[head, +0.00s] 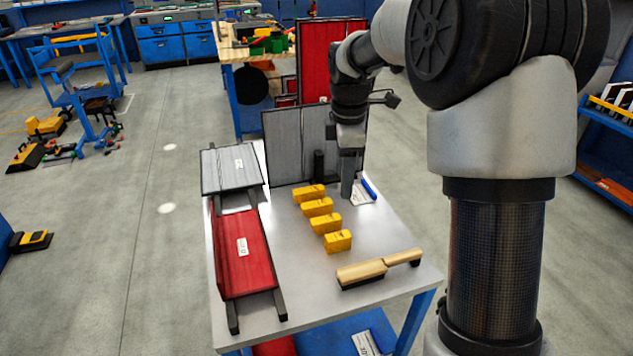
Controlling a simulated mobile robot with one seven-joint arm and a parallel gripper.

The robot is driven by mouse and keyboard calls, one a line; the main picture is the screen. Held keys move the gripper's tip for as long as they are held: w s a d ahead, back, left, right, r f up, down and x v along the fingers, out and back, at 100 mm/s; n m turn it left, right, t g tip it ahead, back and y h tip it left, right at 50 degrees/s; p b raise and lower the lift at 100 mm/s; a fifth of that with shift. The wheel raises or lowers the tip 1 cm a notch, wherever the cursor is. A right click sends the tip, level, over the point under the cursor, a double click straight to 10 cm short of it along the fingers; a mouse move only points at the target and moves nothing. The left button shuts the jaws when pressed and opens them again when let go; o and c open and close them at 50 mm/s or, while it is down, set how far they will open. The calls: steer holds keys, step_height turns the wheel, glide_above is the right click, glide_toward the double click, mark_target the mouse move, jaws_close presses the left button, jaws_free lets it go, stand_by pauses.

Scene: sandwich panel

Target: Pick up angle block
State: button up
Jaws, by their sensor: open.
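Several yellow blocks stand in a slanting row on the white table (300,275). The farthest yellow block (309,193) is at the back, and the nearest yellow block (337,241) is toward the front. I cannot tell for sure which thing is the angle block. A small dark upright piece (319,164) stands behind the row, before a grey panel. My gripper (347,192) points down, just right of the farther blocks. It is open and holds nothing that I can see; its fingertips are small in view and the gap between them is not clear.
A red panel (243,262) and a grey panel (231,170) lie on dark supports at the left. A wooden brush (378,268) lies at the front right. A blue marker (369,188) and a paper are right of my gripper. An upright grey panel (283,145) bounds the back.

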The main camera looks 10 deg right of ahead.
steer(key=w+f+n+b, duration=0.2)
steer(key=w+f+n, duration=0.15)
steer(key=f, duration=0.45)
steer(key=b, duration=0.2)
glide_toward(338, 236)
steer(key=shift+g, duration=0.4)
step_height(338, 236, down, 5)
steer(key=shift+a+f, duration=0.1)
steer(key=shift+f, duration=0.1)
steer(key=shift+w+d+f+b, duration=0.1)
steer(key=shift+w+f+b, duration=0.05)
steer(key=shift+f, duration=0.85)
steer(key=shift+w+d+f+b, duration=0.1)
steer(key=shift+f+b, duration=0.05)
steer(key=shift+f, duration=0.85)
steer(key=shift+w+d+f+b, duration=0.1)
steer(key=shift+w+f+b, duration=0.05)
steer(key=shift+f, duration=0.85)
steer(key=shift+c, duration=0.2)
steer(key=c, duration=1.1)
steer(key=shift+c, duration=0.2)
steer(key=shift+r, duration=0.15)
